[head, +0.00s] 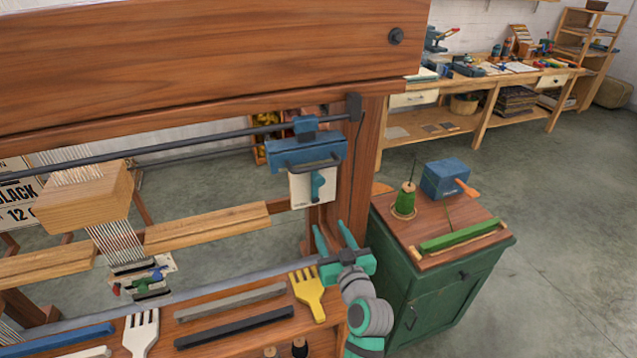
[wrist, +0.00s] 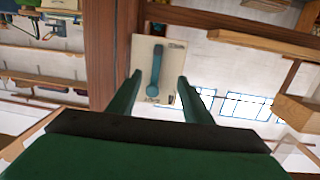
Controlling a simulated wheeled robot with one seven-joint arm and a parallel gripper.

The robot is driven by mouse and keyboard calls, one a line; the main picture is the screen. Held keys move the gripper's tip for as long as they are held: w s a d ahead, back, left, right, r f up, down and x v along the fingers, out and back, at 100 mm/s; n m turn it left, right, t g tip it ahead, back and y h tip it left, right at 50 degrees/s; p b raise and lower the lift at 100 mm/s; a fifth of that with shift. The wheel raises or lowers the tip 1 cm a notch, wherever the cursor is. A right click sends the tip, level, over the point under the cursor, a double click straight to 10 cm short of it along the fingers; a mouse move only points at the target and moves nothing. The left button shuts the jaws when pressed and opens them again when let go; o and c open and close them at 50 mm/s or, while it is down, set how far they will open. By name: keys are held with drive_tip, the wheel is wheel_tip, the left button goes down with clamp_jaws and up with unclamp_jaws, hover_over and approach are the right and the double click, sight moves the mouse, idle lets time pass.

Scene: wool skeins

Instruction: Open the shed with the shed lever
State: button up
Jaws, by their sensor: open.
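The shed lever, a small blue-teal handle, is on a cream plate (head: 305,188) on the loom's right post, below a blue block. The lever (head: 317,184) hangs roughly upright on the plate in the head view. My gripper (head: 334,236) is open and empty, just below and in front of the plate. In the wrist view the lever (wrist: 154,72) shows ahead between the two green fingers of my gripper (wrist: 160,82), nearer the left one. The fingers look apart from it; the exact distance is hard to tell.
The loom's right post (head: 358,165) stands beside the plate. Below lies a shelf with a yellow comb (head: 309,293), a white comb (head: 141,332) and dark bars. A green cabinet (head: 445,290) stands close on the right. Open floor lies beyond it.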

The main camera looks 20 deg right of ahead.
drive_tip(key=y, duration=0.1)
approach(320, 183)
drive_tip(key=shift+n+t, duration=0.4)
drive_tip(key=w, duration=1)
drive_tip(key=shift+w+f, duration=0.35)
drive_tip(key=shift+f, duration=0.05)
drive_tip(key=shift+a, duration=0.1)
drive_tip(key=shift+c, duration=0.3)
clamp_jaws()
